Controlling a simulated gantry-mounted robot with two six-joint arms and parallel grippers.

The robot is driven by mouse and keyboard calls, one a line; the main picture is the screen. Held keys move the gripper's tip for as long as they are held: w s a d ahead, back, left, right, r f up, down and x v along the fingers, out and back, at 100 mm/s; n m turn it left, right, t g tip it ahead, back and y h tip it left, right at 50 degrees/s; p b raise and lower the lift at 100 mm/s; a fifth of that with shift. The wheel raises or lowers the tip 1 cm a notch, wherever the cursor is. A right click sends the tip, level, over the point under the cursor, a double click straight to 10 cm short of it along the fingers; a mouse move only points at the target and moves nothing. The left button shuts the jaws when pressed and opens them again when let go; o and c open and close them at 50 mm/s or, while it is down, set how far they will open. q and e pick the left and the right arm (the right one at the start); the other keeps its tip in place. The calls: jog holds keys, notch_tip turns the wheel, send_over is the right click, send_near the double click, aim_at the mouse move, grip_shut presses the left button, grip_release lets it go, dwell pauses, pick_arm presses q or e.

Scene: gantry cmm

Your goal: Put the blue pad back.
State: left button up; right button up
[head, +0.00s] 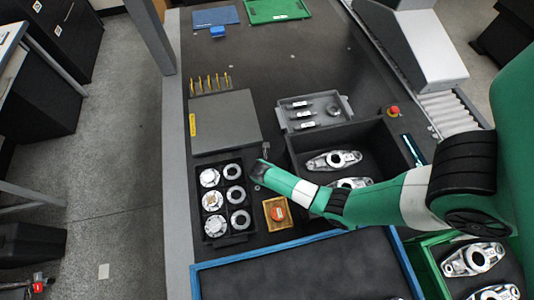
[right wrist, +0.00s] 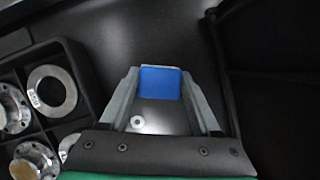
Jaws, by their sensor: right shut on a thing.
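My right gripper (head: 262,160) is over the dark table, between the grey box and the black bin. In the right wrist view its two fingers (right wrist: 160,88) are closed on the blue pad (right wrist: 160,82), which sits between the fingertips. The held pad cannot be made out in the head view. Another small blue block (head: 218,32) lies at the far end of the table, just in front of a flat blue mat (head: 230,16). My left gripper is not in view.
A black compartment tray (head: 226,205) with metal rings and hubs is near the gripper. An orange tray with a red button (head: 277,212), a grey lidded box (head: 228,122) and a black bin (head: 300,160) with castings stand around. The table's far middle is clear.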

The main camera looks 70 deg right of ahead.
jog(key=o, duration=1.5)
jog(key=shift+c, duration=0.2)
jog(key=p+v, duration=0.5)
jog(key=v, duration=0.7)
jog(key=shift+p, duration=0.35)
jog(key=shift+d+r, duration=0.1)
jog(key=shift+r, duration=0.05)
